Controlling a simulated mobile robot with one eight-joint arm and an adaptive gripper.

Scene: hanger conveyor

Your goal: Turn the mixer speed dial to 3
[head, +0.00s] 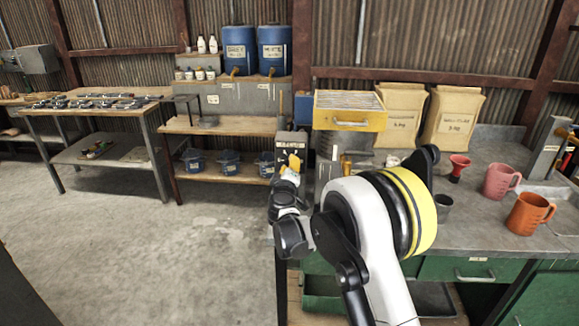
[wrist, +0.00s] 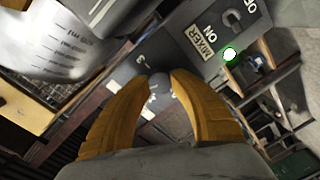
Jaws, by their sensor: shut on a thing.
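The mixer control box (head: 291,139) is a dark grey box at the left end of the bench, before the yellow-topped unit. In the wrist view its face (wrist: 190,25) shows rotated, with a label reading MIXER, the words ON and OFF, and a lit green lamp (wrist: 230,54). The speed dial (wrist: 159,81) is a small grey knob between my yellow fingertips. My gripper (head: 292,163) is at the front of the box and is shut on the dial, as the wrist view also shows (wrist: 159,84). Fingers hide most scale marks; the dial's setting cannot be read.
A yellow-topped unit (head: 350,108) stands right of the box. Paper sacks (head: 453,122), a red funnel (head: 459,168), a pink jug (head: 501,181) and an orange jug (head: 529,213) are on the bench. Floor (head: 170,250) at the left is clear.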

